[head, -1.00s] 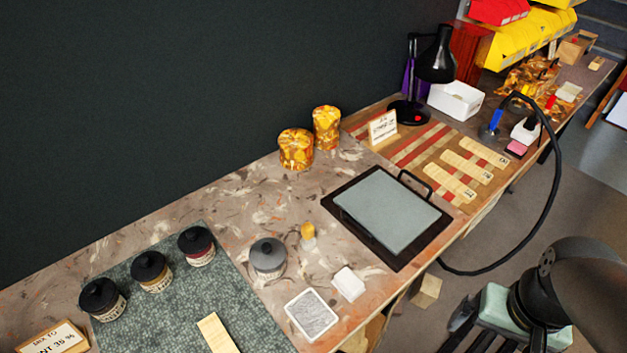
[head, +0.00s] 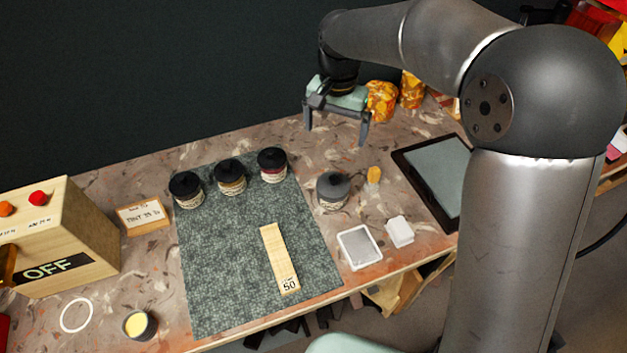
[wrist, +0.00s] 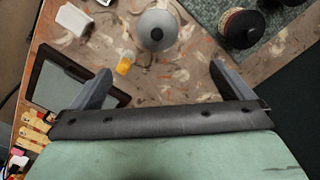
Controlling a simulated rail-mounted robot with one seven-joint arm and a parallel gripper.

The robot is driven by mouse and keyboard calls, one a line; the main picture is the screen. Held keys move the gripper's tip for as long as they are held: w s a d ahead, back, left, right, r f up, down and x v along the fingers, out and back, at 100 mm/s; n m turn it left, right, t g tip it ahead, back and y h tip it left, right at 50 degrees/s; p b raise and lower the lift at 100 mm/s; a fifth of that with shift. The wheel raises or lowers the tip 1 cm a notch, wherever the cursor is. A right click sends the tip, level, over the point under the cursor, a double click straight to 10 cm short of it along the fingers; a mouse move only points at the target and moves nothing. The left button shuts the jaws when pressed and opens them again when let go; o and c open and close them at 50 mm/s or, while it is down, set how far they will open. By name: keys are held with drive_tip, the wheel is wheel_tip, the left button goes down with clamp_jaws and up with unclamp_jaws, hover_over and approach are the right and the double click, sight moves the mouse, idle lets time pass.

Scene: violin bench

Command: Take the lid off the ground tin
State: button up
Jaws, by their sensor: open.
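A tin with a grey domed lid (head: 333,185), which I take to be the ground tin, stands on the bench just right of the green mat. Its lid is on. The wrist view shows the lid (wrist: 157,28) from above, with a small knob at its middle. My gripper (head: 336,133) is open and empty, above the bench and behind the tin. In the wrist view the tin lies beyond my fingertips (wrist: 160,68), apart from them. Several dark-lidded jars stand at the mat's back edge: left (head: 186,189), middle (head: 230,176) and right (head: 272,165). The tin's label is too small to read.
A wooden strip (head: 279,258) lies on the green mat (head: 215,270). A black-framed tray (head: 440,180) lies right. Amber pots (head: 381,100) stand behind my gripper.

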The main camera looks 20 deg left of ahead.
drive_tip(key=p, duration=0.2)
hover_over(334, 177)
drive_tip(key=f, duration=1.1)
drive_tip(key=shift+a+f, duration=0.2)
drive_tip(key=shift+f, duration=0.15)
drive_tip(key=shift+d+f+p, duration=0.2)
drive_tip(key=shift+f+p, duration=0.35)
drive_tip(key=shift+f, duration=2.2)
drive_tip(key=c, duration=0.9)
